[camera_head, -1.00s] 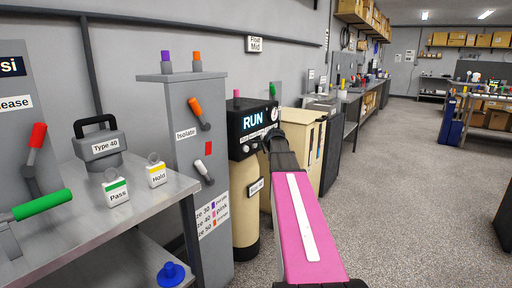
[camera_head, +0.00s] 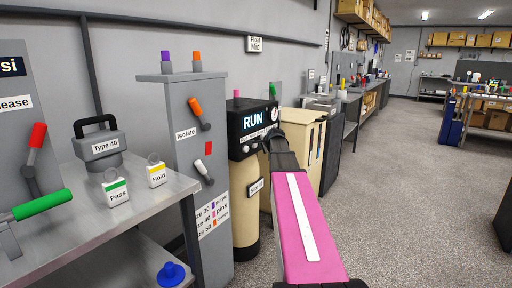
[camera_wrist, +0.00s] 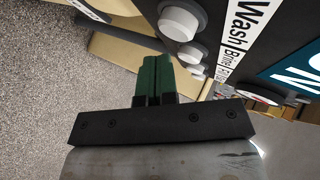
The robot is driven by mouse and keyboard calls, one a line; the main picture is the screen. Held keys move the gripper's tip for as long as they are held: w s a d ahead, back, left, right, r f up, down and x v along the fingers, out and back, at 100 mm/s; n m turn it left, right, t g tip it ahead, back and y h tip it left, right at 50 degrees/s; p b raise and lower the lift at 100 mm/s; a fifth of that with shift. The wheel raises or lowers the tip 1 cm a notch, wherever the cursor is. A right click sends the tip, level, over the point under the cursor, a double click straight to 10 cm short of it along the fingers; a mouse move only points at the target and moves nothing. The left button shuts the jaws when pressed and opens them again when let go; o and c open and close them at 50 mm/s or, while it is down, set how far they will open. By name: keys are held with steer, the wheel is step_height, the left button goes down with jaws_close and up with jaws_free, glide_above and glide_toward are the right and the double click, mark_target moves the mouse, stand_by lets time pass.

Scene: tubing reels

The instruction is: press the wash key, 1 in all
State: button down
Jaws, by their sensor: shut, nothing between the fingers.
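The dark control head (camera_head: 240,140) stands on a beige column and its display reads "RUN". In the wrist view, a strip label starts with "Wash" and "Brine" beside a row of round white keys. The wash key (camera_wrist: 180,20) is the nearest and largest in that view, and it stands out from the dark panel. My gripper (camera_wrist: 155,62) is shut and empty, with its green fingers beside the row of keys. The fingertips look apart from the wash key, though depth is hard to tell. In the head view, my arm hides the fingertips and part of the panel.
A grey cabinet (camera_head: 177,120) with an orange lever stands left of the control head. A metal bench (camera_head: 80,213) with a Type 40 block and tags is at the left. A beige cabinet (camera_head: 305,143) stands just behind my arm. Open floor (camera_head: 400,200) lies to the right.

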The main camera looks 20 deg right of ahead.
steer(key=shift+w+a, duration=0.1)
steer(key=shift+w, duration=0.05)
steer(key=shift+w+a, duration=0.2)
steer(key=shift+w+a, duration=0.5)
steer(key=shift+w, duration=0.2)
stand_by(1.7)
steer(key=shift+s+d, duration=0.1)
steer(key=shift+s, duration=0.05)
steer(key=shift+s+d, duration=0.5)
steer(key=shift+s, duration=0.2)
steer(key=s+d, duration=0.1)
steer(key=s, duration=0.1)
steer(key=s+d, duration=0.2)
steer(key=shift+d, duration=0.1)
stand_by(0.3)
stand_by(0.6)
